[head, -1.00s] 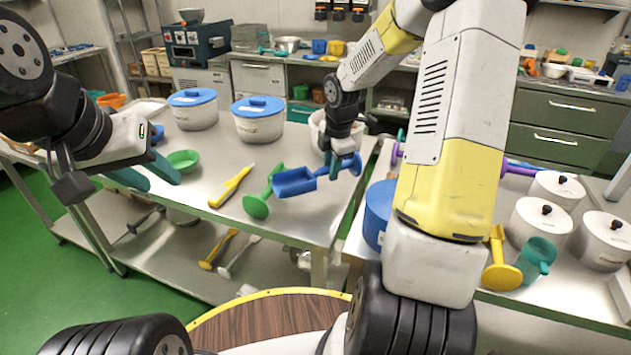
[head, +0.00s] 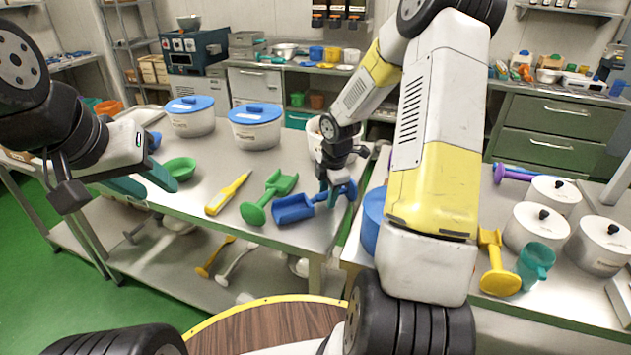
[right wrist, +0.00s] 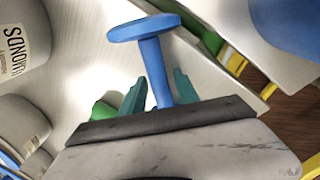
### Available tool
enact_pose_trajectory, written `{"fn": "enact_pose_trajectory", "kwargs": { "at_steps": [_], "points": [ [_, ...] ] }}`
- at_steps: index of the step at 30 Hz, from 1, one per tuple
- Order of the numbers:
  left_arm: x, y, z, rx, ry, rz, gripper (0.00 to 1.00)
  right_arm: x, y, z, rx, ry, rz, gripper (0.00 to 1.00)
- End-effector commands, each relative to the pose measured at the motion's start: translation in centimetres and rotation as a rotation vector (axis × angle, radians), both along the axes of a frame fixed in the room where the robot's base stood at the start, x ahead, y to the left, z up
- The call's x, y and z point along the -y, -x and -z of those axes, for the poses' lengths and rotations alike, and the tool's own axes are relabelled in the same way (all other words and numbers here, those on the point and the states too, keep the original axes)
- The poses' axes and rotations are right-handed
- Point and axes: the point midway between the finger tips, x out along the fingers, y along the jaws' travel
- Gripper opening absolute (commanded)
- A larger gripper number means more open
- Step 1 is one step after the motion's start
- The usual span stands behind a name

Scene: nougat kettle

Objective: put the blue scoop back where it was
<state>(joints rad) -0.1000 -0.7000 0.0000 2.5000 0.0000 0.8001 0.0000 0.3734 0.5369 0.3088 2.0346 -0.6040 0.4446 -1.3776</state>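The blue scoop (head: 293,209) is at the front right part of the left steel table, to the right of a green scoop (head: 268,197). My right gripper (head: 328,195) reaches down over it and is shut on its handle. In the right wrist view, the handle (right wrist: 154,70) with its round blue end runs between the two teal fingertips (right wrist: 160,92). I cannot tell whether the scoop touches the tabletop. My left gripper (head: 148,182) is open and empty, over the table's left front edge near a green bowl (head: 179,169).
A yellow spatula (head: 228,193) lies left of the green scoop. White tubs with blue lids (head: 256,130) stand behind. A blue-lidded container (head: 372,222) stands right of the gap between tables. White lidded pots (head: 537,228) and a yellow scoop (head: 497,265) are at the right.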

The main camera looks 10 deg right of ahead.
Motion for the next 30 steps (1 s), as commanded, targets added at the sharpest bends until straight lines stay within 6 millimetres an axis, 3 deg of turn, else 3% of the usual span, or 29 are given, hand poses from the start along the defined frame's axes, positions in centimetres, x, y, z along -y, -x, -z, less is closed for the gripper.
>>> {"fn": "enact_pose_trajectory", "kwargs": {
  "at_steps": [13,24,30],
  "points": [
    [0.0,0.0,0.0,0.0,0.0,0.0,0.36,0.1,0.1,-0.9,0.002,0.001,0.001,0.44],
    [0.0,0.0,0.0,0.0,0.0,0.0,0.36,0.4,1.5,-8.1,0.004,0.002,0.003,0.44],
    [0.0,0.0,0.0,0.0,0.0,0.0,0.36,0.5,2.1,-11.1,0.002,0.001,0.001,0.44]
  ]
}}
